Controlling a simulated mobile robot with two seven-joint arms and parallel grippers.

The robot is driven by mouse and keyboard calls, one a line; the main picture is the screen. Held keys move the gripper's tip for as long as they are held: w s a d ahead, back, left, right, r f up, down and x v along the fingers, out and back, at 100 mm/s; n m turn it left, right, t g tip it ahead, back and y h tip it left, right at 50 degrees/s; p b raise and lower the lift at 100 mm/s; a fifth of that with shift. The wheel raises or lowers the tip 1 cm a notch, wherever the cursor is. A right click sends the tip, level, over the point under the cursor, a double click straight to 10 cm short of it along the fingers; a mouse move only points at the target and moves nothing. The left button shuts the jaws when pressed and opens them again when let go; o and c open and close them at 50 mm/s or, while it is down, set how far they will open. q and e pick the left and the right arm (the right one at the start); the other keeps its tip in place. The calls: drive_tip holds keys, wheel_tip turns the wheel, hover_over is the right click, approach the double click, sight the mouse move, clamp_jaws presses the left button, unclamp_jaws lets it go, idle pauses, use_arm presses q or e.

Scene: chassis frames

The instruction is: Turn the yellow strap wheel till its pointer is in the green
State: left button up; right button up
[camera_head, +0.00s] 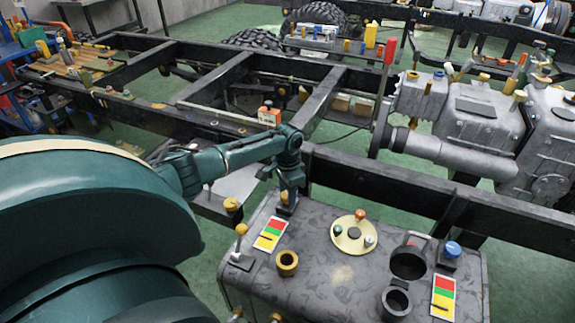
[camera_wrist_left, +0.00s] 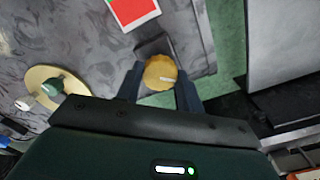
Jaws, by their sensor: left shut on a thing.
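The yellow strap wheel (camera_head: 284,197) sits on the back left corner of a dark grey tank. My left gripper (camera_head: 288,192) comes down over it from above. In the left wrist view the wheel (camera_wrist_left: 160,72) is a round knob with a short white line on its face, between the fingers of my left gripper (camera_wrist_left: 161,85), which is shut on it. A gauge card (camera_head: 270,233) with red, green and yellow bands lies beside the wheel; its dark pointer appears in the yellow, below the green. In the wrist view only the card's red part (camera_wrist_left: 134,10) shows clearly. My right gripper is out of view.
Another yellow knob (camera_head: 241,229) stands on the tank's left side and a blue knob (camera_head: 452,248) on its right, near a second gauge card (camera_head: 443,297). A cream disc (camera_head: 354,236) and dark ports lie between. Black chassis rails (camera_head: 390,190) run behind.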

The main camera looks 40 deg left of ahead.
use_arm(q)
drive_tip(key=o, duration=1)
drive_tip(key=shift+r, duration=0.1)
wheel_tip(320, 180, up, 13)
drive_tip(key=p, duration=0.1)
drive_tip(key=shift+p, duration=0.4)
